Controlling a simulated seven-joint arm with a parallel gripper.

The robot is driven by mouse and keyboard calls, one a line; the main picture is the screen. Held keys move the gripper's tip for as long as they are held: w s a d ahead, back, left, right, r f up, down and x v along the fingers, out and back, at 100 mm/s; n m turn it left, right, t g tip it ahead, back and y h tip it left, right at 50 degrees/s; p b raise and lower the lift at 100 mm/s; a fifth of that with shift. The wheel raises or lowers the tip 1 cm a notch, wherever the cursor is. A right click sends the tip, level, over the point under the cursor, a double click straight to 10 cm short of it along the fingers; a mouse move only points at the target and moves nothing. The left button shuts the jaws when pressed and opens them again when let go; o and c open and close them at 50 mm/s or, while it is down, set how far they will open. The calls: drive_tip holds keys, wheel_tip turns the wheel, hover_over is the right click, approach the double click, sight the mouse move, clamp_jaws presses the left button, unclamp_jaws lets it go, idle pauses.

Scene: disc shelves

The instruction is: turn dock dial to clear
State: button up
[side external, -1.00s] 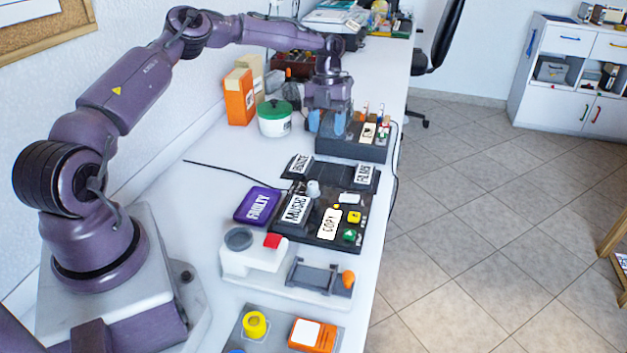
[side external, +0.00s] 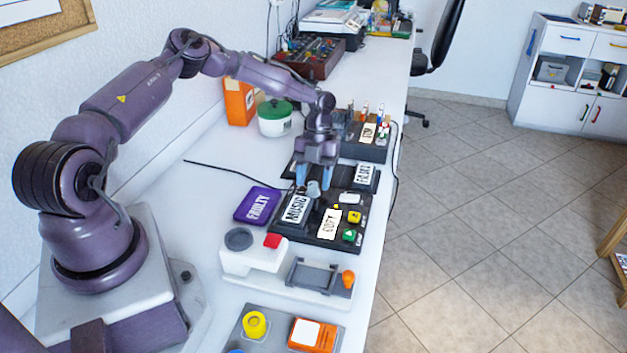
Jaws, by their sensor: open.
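The black dock (side external: 291,230) lies on the white bench. It carries white label plates reading MUSIC (side external: 296,208) and COPY (side external: 329,223), and a yellow button and a green button at its right edge. A small pale grey knob (side external: 313,189), which looks like the dial, stands up near the dock's middle. My gripper (side external: 314,181) points down over the dock with its blue-grey fingers apart, one to each side of the knob. I cannot tell whether they touch it. The dial's markings are too small to read.
A purple FAULTY box (side external: 258,205) lies left of the dock. A white unit with a red button (side external: 273,240) stands in front. Behind are a dark box with upright pegs (side external: 368,148) and a green-lidded pot (side external: 275,118). A black cable crosses the bench at left.

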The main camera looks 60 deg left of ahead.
drive_tip(key=shift+s+f, duration=0.1)
drive_tip(key=shift+f, duration=0.2)
drive_tip(key=c, duration=0.9)
